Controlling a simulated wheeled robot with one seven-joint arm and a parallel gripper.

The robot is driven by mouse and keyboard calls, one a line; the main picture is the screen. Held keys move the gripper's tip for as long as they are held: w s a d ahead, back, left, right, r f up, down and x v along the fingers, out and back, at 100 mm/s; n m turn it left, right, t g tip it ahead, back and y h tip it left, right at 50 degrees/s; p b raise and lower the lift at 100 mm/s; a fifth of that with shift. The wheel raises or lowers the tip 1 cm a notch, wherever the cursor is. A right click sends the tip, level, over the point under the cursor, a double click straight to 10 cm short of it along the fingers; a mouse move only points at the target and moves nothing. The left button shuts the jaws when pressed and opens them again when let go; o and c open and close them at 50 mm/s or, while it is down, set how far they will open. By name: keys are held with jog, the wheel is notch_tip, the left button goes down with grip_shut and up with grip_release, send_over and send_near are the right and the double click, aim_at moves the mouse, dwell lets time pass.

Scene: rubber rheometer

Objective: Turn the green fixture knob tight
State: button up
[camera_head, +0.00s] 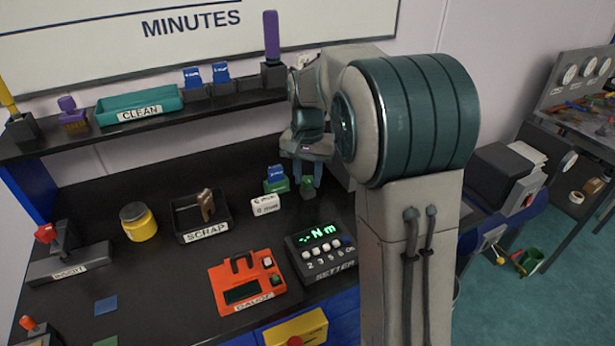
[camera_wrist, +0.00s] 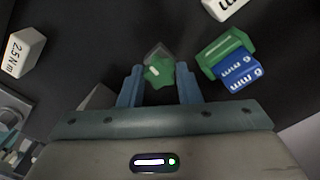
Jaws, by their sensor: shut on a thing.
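The green fixture knob (camera_wrist: 158,72) is lobed and sits on a small grey base in the wrist view. It also shows in the head view (camera_head: 308,186), just below my gripper (camera_head: 307,166). In the wrist view my gripper (camera_wrist: 159,84) has its two blue-grey fingers on either side of the knob, shut on it. My arm hides what lies behind and to the right of the knob in the head view.
A green block with a blue "6 mm" block (camera_wrist: 239,72) stands close to the right finger in the wrist view. A white "2.5 Nm" block (camera_wrist: 24,52) lies left. The setter box (camera_head: 320,254), orange gauge (camera_head: 247,284) and scrap tray (camera_head: 203,216) stand on the black bench.

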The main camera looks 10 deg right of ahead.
jog(key=m+p, duration=0.1)
jog(key=m, duration=0.3)
jog(key=shift+m, duration=0.3)
jog(key=o, duration=0.8)
jog(key=shift+o, duration=0.2)
